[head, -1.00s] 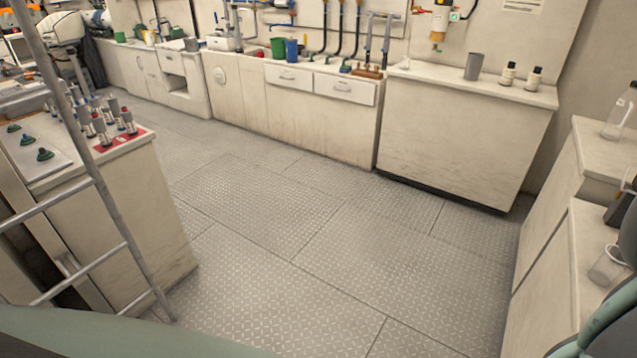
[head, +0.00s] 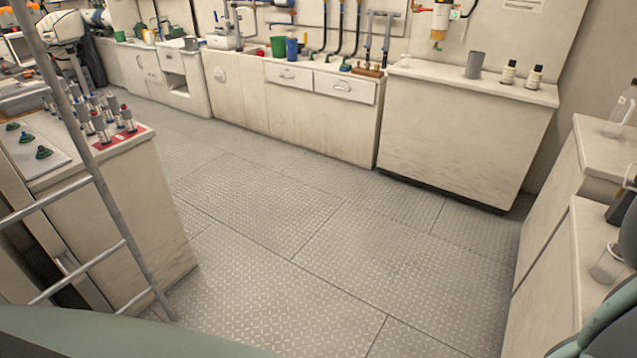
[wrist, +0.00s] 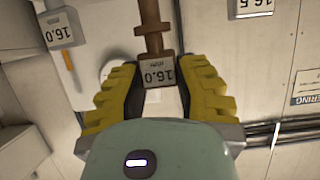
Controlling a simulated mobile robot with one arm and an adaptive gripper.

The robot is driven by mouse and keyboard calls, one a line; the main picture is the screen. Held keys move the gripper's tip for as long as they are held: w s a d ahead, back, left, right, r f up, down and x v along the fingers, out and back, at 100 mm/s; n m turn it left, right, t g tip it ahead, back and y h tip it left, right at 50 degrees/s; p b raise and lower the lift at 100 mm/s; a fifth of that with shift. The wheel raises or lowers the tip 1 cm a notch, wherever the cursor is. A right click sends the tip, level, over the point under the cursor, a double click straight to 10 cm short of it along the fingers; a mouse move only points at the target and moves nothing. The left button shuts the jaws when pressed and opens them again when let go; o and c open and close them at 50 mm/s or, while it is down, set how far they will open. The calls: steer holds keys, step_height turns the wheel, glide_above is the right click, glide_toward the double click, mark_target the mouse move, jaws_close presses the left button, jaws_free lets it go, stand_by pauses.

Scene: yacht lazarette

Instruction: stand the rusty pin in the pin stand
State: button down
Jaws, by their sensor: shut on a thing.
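My gripper (wrist: 158,85) shows in the wrist view, with yellow ribbed fingers on both sides of a block with an upside-down 16.0 label (wrist: 160,75). A brown, rusty-looking pin (wrist: 151,25) extends from this block to the top edge, with a wider collar partway along. The fingers are shut on this labelled pin; their exact contact is hard to see. The gripper and this pin do not show in the head view. I cannot tell with certainty which thing is the pin stand.
In the wrist view, blocks labelled 16.0 (wrist: 58,30) and 16.5 (wrist: 250,8) lie beyond the fingers. In the head view, a ladder (head: 105,195) crosses a left counter (head: 150,215) bearing several grey cylinders. The patterned floor (head: 280,240) is clear.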

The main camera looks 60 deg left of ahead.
steer(key=shift+f+b, duration=2.15)
steer(key=shift+b, duration=0.05)
stand_by(1.2)
steer(key=c, duration=0.7)
jaws_free()
